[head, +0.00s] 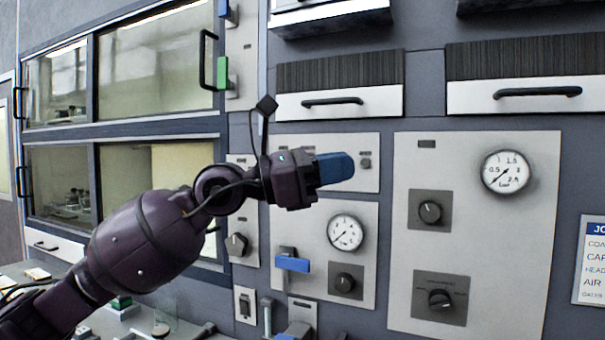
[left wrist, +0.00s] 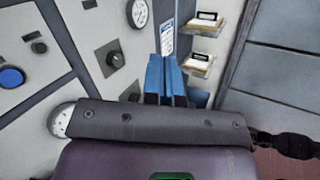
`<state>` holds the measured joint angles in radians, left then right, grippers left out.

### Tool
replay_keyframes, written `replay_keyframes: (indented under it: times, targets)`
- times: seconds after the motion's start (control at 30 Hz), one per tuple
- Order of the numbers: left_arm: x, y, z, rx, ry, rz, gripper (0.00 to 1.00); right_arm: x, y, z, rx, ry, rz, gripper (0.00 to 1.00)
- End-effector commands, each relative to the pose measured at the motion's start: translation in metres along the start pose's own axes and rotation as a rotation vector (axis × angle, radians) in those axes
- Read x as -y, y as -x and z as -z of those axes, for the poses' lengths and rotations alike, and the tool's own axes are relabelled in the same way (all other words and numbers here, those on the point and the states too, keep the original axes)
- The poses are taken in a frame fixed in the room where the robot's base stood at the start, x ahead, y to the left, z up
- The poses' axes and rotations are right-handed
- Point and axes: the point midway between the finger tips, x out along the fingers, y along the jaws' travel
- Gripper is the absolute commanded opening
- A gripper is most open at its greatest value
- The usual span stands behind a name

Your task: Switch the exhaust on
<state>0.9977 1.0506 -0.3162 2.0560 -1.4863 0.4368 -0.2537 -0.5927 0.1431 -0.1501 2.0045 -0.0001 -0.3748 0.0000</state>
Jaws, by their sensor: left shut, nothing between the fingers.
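My left gripper (head: 335,168) is shut and empty, its blue fingers pointing right in front of the small upper panel (head: 325,143). In the left wrist view its blue fingers (left wrist: 166,80) lie together. I cannot read which control is the exhaust switch. Black rotary knobs show on the right panel: an upper one (head: 430,212) and a lower one (head: 440,299). Others sit at the lower left (head: 237,244) and under the middle gauge (head: 345,283). The gripper hides part of the upper panel. A knob (left wrist: 115,59) also shows in the left wrist view.
Gauges sit on the middle panel (head: 345,232) and right panel (head: 507,172). A blue-handled valve (head: 292,263) juts out below the gripper. Drawers with black handles (head: 333,101) are above. Glazed doors (head: 150,60) stand left. A blue button (left wrist: 11,77) shows in the wrist view.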

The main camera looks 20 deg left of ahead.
Motion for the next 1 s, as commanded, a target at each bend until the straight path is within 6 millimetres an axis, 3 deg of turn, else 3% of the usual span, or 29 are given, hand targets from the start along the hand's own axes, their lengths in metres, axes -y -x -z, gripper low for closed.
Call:
replay_keyframes:
  times: [0.27,0.5,0.8,1.0]
  targets:
    - [-0.027,0.011,-0.005,-0.295,-0.533,-0.129,0.0,0.001,-0.003,-0.004,0.003,0.001,0.002,0.43]
    - [-0.07,0.041,0.005,-0.6,-0.885,-0.291,0.0,0.001,-0.003,-0.003,0.003,0.002,0.002,0.43]
    - [-0.112,0.082,0.009,-0.954,-1.16,-0.474,0.0,0.001,-0.003,-0.002,0.002,0.002,0.002,0.43]
    - [-0.119,0.097,0.012,-1.076,-1.204,-0.491,0.0,0.001,-0.003,-0.003,0.003,0.002,0.002,0.43]
